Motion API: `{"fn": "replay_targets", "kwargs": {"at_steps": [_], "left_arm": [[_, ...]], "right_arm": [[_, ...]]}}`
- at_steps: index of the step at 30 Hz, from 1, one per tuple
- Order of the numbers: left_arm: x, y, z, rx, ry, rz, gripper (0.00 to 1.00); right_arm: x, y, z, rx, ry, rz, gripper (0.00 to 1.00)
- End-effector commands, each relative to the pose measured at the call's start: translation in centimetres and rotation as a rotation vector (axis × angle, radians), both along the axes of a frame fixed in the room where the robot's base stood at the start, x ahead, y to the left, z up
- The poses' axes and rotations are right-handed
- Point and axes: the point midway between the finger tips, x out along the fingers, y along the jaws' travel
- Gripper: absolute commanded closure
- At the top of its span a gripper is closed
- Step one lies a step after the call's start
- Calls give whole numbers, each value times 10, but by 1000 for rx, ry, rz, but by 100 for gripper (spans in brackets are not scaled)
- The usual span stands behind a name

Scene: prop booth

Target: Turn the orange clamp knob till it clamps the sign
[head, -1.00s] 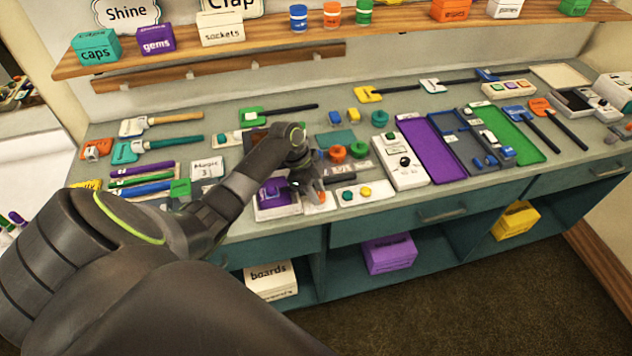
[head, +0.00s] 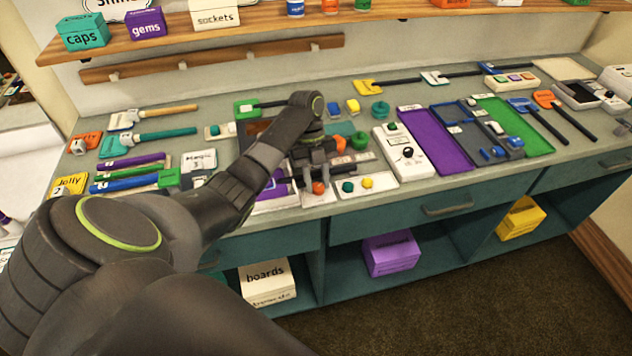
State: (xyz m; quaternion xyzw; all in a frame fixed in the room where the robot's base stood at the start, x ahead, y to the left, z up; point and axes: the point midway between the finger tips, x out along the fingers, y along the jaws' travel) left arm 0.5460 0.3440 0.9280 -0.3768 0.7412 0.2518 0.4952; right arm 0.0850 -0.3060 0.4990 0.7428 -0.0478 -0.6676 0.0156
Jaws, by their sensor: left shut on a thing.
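The orange clamp knob (head: 318,188) sits low at the front of the bench, on a small pale base (head: 318,199). My left gripper (head: 316,176) comes down over it from above and is shut on it; the dark fingers cover its upper part. My left arm crosses from the lower left and hides some of the bench beside the knob. I cannot make out a sign in the clamp, nor whether the clamp presses on anything. My right gripper is out of view.
A purple-topped unit (head: 272,203) is partly behind my arm. Other orange and green knobs (head: 350,142) stand behind. A white switch box (head: 405,152) and purple tray (head: 437,138) lie further right.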

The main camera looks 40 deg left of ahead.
Motion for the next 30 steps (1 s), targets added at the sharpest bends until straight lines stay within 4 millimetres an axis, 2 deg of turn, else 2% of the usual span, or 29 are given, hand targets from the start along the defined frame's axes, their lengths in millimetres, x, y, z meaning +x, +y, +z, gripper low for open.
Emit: {"fn": "replay_targets", "kwargs": {"at_steps": [13,30], "left_arm": [[2,-2,2,0,1,-286,93],[2,-3,0,0,-2,-356,93]], "right_arm": [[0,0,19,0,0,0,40],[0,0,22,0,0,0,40]]}}
